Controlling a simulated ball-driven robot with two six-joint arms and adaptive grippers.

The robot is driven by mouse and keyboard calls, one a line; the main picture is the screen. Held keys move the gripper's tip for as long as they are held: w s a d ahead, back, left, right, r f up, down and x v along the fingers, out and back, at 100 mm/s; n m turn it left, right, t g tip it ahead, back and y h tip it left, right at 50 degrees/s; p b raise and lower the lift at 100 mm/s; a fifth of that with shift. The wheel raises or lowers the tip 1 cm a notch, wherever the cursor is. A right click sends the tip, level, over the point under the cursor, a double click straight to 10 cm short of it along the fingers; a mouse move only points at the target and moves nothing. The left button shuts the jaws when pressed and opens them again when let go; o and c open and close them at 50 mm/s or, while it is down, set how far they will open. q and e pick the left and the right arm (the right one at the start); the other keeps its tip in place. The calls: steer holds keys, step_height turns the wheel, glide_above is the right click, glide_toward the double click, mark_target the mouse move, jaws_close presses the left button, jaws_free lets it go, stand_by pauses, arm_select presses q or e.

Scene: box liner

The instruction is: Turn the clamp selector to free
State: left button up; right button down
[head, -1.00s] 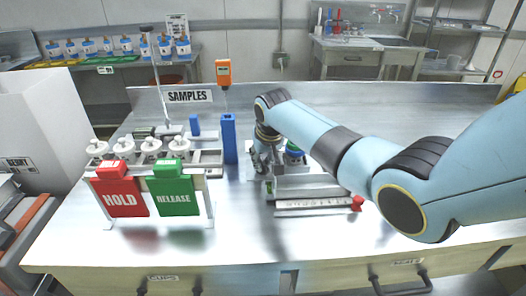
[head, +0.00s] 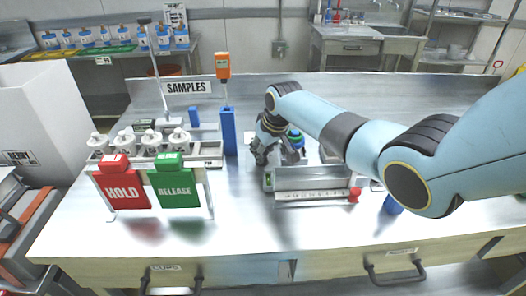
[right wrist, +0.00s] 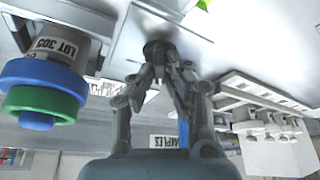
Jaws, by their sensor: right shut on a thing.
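My right gripper (head: 277,152) points down at the back left of the metal clamp fixture (head: 312,180). In the right wrist view its fingers (right wrist: 164,68) are shut on a dark round knob (right wrist: 158,46), which looks like the clamp selector. The knob stands on a bright metal plate (right wrist: 150,22); its markings are not readable. In the head view the gripper hides the knob, so I cannot tell its setting. My left gripper is not in view.
A jar with blue and green rings (right wrist: 45,92) stands close beside the gripper. A blue post (head: 228,132) is to its left. Red HOLD (head: 122,190) and green RELEASE (head: 176,187) signs stand front left. A ruler strip with a red end (head: 354,195) edges the fixture. The front right bench is largely clear.

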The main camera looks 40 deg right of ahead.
steer(key=shift+s+f, duration=0.1)
steer(key=shift+f, duration=0.1)
steer(key=c, duration=1.4)
jaws_free()
steer(key=shift+o, duration=0.2)
steer(key=shift+r, duration=0.15)
steer(key=v, duration=1.1)
steer(key=shift+r, duration=0.4)
